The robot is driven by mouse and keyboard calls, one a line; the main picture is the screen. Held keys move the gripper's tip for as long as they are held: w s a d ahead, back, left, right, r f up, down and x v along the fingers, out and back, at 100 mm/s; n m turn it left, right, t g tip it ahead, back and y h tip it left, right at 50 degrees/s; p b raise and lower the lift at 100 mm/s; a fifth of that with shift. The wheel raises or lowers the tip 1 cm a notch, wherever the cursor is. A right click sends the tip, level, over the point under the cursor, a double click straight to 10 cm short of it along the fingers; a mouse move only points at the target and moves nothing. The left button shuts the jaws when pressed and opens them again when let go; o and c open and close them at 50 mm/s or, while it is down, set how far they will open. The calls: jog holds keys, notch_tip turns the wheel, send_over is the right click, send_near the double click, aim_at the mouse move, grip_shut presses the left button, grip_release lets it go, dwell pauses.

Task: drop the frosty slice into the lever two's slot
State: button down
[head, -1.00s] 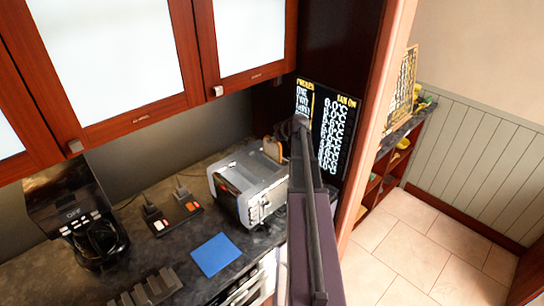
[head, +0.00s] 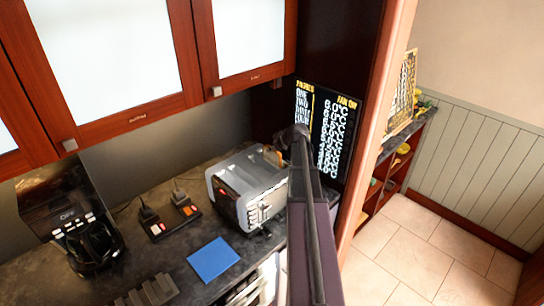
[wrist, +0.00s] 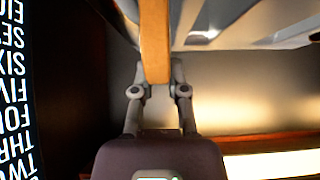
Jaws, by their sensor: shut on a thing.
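My gripper (wrist: 158,88) is shut on a tan slice (wrist: 155,38), seen edge-on between its two fingers in the wrist view. In the head view the slice (head: 273,156) shows as a small tan patch at the far right end of the silver toaster (head: 232,193). Its lower part is hidden by the toaster's top, so I cannot tell how deep it sits or which slot it is at. The toaster's levers (head: 259,214) are on its front face. My arm hides the toaster's right edge.
A black board (head: 335,125) with a temperature list stands behind my arm. A blue square (head: 213,259) lies in front of the toaster. A switch box (head: 172,222) and a coffee machine (head: 80,225) stand to the left. Cabinets (head: 120,60) hang above.

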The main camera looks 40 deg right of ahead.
jog(key=shift+f+b, duration=0.85)
jog(key=shift+f, duration=0.3)
jog(key=shift+f, duration=0.1)
jog(key=c, duration=0.7)
grip_release()
jog(key=shift+o, duration=0.2)
jog(key=shift+r, duration=0.2)
jog(key=shift+s+r+p, duration=0.35)
jog(key=shift+r+p, duration=0.05)
jog(key=shift+p, duration=0.1)
jog(key=p+v, duration=0.7)
jog(key=v, duration=0.4)
jog(key=shift+p, duration=0.3)
jog(key=shift+a+f, duration=0.1)
jog(key=shift+f, duration=0.05)
